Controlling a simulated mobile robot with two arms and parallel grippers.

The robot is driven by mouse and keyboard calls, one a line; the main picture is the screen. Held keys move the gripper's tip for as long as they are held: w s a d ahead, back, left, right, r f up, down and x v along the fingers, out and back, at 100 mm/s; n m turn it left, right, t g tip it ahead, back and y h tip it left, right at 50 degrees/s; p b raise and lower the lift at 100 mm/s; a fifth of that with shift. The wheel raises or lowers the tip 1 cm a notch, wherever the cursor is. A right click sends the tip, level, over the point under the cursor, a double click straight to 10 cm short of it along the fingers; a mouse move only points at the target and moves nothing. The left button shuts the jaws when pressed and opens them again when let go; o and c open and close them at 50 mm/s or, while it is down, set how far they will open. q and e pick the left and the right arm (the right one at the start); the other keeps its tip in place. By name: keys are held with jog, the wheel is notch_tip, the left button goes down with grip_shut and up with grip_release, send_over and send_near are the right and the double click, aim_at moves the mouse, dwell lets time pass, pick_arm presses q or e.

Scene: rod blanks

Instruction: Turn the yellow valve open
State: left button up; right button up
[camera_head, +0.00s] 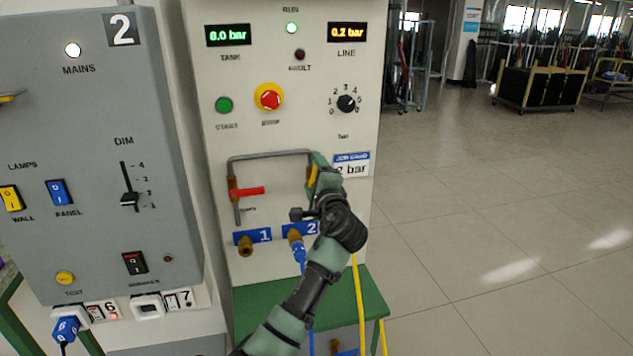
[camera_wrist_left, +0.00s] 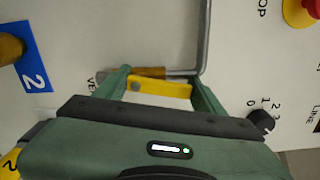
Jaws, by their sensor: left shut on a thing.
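The yellow valve handle (camera_head: 313,174) is on the right leg of the grey pipe loop on the white panel, mostly covered by my left gripper (camera_head: 317,180). In the left wrist view the yellow handle (camera_wrist_left: 160,88) lies between the two green fingers of my left gripper (camera_wrist_left: 161,90), which is shut on it. There the handle lies nearly in line with the brass valve body (camera_wrist_left: 149,72) and the pipe. My right gripper is not in view.
A red valve handle (camera_head: 248,191) sticks out sideways on the loop's left leg. Port 2 (camera_head: 294,234) has a blue hose; port 1 (camera_head: 245,246) is bare. The LINE display (camera_head: 347,32) reads 0.2 bar. A grey switch box (camera_head: 95,130) stands left; open floor lies right.

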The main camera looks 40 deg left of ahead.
pick_arm(q)
jog(key=shift+s+a+f+n+b, duration=0.1)
jog(key=shift+n+b, duration=0.2)
jog(key=shift+n, duration=0.25)
jog(key=shift+s+a+f+n+b, duration=0.1)
jog(key=shift+n+b, duration=0.2)
jog(key=shift+n, duration=0.25)
jog(key=o, duration=1.4)
jog(key=shift+c, duration=0.2)
jog(key=shift+r, duration=0.15)
jog(key=shift+s+d, duration=0.1)
jog(key=b+v, duration=0.1)
jog(key=v, duration=0.6)
jog(key=shift+s+d+b, duration=0.2)
jog(key=shift+d+b, duration=0.05)
jog(key=shift+b, duration=0.1)
